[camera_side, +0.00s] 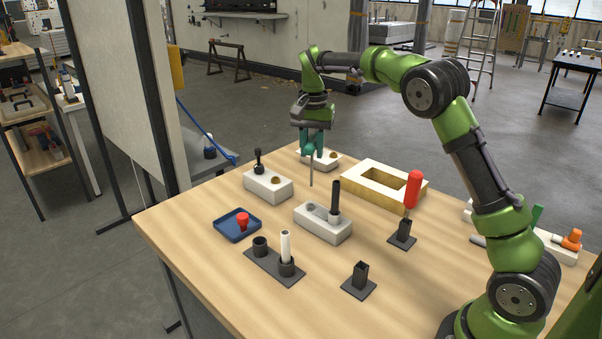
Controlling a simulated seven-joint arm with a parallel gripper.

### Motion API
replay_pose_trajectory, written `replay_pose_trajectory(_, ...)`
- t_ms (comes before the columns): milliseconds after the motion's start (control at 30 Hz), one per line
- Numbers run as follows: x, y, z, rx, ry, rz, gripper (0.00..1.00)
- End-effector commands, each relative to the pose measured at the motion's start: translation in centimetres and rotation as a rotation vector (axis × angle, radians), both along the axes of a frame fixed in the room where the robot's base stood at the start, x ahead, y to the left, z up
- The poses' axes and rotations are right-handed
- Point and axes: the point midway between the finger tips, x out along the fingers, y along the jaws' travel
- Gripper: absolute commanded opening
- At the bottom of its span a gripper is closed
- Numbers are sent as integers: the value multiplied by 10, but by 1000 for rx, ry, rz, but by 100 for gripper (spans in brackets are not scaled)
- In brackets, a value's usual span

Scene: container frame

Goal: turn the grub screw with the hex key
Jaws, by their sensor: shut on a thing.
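My gripper (312,146) is above the back middle of the table, pointing down, with its teal fingers shut on the hex key. The hex key (311,174) shows as a thin grey rod hanging upright below the fingers. Its lower tip appears to be in the air, in front of the back pale block (335,163) and apart from the other blocks. The key's upper part is hidden by the fingers. I cannot make out the grub screw at this size. The back block has a small brass-coloured part and is partly hidden behind the gripper.
A pale block (262,190) with a black peg stands left; another (318,230) with a tall black post is in front. A wooden frame (405,190) and a red-handled tool (413,190) are right. A blue tray (228,233), a dark holder (268,266) and an empty socket (361,275) stand in front.

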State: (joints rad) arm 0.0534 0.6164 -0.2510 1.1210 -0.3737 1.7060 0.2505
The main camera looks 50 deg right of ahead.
Motion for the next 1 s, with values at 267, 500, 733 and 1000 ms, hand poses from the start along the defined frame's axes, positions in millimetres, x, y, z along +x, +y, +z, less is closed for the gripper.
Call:
replay_pose_trajectory(267,0,0,1,0,-3,475,0)
replay_pose_trajectory(500,0,-1,0,-1,-1,884,0)
replay_pose_trajectory(733,-1,0,-19,1,2,1058,0)
replay_pose_trajectory(1000,0,0,-47,0,0,1054,0)
